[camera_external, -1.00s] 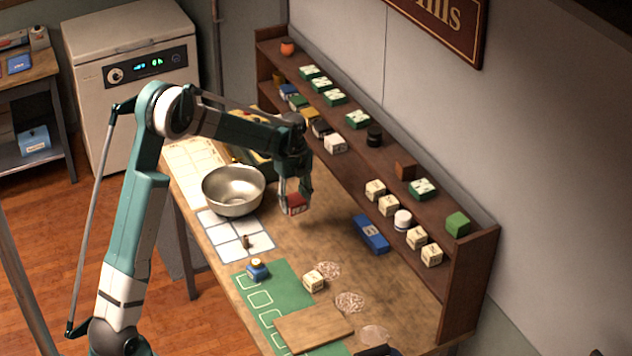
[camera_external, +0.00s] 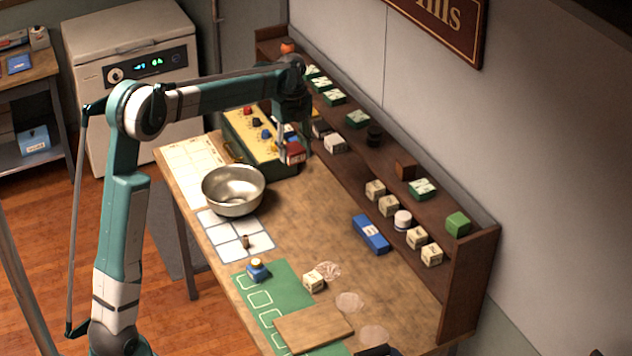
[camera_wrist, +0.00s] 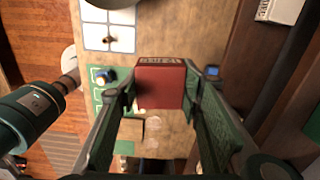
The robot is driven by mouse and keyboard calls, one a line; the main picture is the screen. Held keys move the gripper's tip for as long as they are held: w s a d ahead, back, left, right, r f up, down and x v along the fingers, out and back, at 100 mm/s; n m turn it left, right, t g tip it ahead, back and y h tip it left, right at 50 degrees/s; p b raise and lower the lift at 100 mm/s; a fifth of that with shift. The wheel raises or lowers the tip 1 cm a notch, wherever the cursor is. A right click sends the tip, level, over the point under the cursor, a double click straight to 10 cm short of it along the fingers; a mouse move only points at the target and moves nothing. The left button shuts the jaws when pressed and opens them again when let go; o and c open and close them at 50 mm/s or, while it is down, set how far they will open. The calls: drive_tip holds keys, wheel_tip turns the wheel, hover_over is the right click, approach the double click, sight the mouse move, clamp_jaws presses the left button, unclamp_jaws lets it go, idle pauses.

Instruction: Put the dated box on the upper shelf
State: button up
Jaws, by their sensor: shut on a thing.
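My gripper (camera_external: 291,140) is shut on a small red box (camera_external: 294,154) with a pale label strip. The box is held in the air above the workbench, near the front of the shelf unit. In the wrist view my gripper (camera_wrist: 158,90) has one finger on each side of the red box (camera_wrist: 160,88); pale writing shows on its far edge, too small to read.
A metal bowl (camera_external: 234,190), a yellow case (camera_external: 250,140) and a blue box (camera_external: 370,234) stand on the bench (camera_external: 300,225). The upper shelf has bare room between the black jar and brown block.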

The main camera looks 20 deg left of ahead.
wheel_tip(320, 180, up, 22)
drive_tip(key=m+p, duration=0.1)
drive_tip(key=p, duration=1)
hover_over(390, 159)
wheel_tip(390, 159, down, 5)
drive_tip(key=shift+s+f, duration=0.1)
drive_tip(key=shift+f, duration=0.05)
drive_tip(key=shift+a, duration=0.1)
drive_tip(key=shift+f, duration=2.9)
drive_tip(key=shift+f, duration=0.1)
drive_tip(key=shift+f+p, duration=0.35)
drive_tip(key=shift+f, duration=1.6)
